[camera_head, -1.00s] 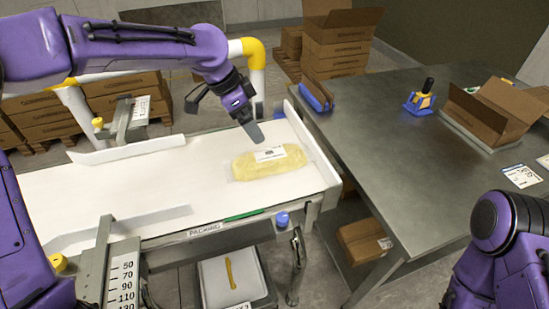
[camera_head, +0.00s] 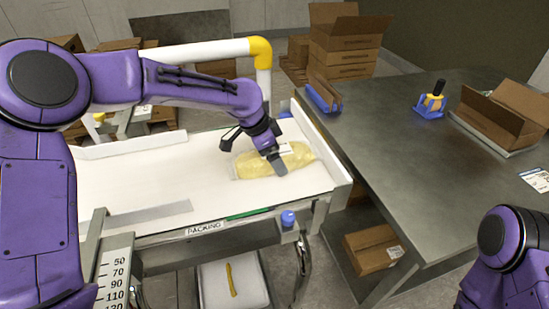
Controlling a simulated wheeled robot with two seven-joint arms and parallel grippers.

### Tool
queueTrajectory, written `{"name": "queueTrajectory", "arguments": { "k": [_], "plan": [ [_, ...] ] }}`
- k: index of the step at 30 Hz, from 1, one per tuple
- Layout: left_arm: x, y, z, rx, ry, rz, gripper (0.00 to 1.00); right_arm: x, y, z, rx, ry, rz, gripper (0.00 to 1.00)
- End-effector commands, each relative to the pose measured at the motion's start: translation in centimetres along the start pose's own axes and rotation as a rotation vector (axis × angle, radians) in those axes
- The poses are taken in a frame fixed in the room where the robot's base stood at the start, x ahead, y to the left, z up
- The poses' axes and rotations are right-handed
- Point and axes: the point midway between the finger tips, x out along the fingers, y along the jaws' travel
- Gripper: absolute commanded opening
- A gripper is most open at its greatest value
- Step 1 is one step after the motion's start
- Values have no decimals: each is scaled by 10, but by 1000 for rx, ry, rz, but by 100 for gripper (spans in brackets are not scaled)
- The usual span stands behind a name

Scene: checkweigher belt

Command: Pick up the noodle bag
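The noodle bag (camera_head: 298,155), a clear bag with yellow contents and a white label, lies flat at the right end of the white conveyor belt (camera_head: 140,176). My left gripper (camera_head: 254,155) is over the bag, pointing down, with its fingers spread. The wrist hides part of the bag and label. I cannot tell whether the fingers touch it. My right arm shows at the lower right, but its gripper is out of view.
A low white guard (camera_head: 318,140) borders the belt's right end. Right of it stands a metal table (camera_head: 400,170) with an open carton (camera_head: 505,112) and a blue tool holder (camera_head: 430,104). A tray (camera_head: 215,285) with a yellow strip sits below the belt.

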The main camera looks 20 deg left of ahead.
Motion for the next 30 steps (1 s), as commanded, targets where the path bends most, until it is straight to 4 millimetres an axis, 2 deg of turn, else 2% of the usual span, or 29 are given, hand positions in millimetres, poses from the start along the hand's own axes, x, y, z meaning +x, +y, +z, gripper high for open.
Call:
{"name": "queueTrajectory", "arguments": {
  "k": [3, 9, 14, 15, 23, 26, 30],
  "plan": [
    [11, 0, 0, 0, 0, 0, 100, 0, 0, 0, 0, 0, 0, 0],
    [11, 0, 0, 0, 0, -1, 100, 0, 0, 0, 0, 0, 0, 0],
    [11, 0, 0, 0, 0, -1, 48, 0, 0, 0, 0, 0, 0, 0],
    [10, 0, -1, 0, 2, -2, 43, 0, 0, 0, 0, 0, 0, 0],
    [7, 0, -2, 0, 3, -3, 42, 0, 0, 0, 0, 0, 0, 0],
    [-1, -1, -5, 0, 5, -4, 42, -1, 0, 0, 0, 0, 0, 0],
    [-24, -1, -15, 0, 7, -7, 42, -2, 0, -1, 0, 0, 0, 0]
  ]
}}
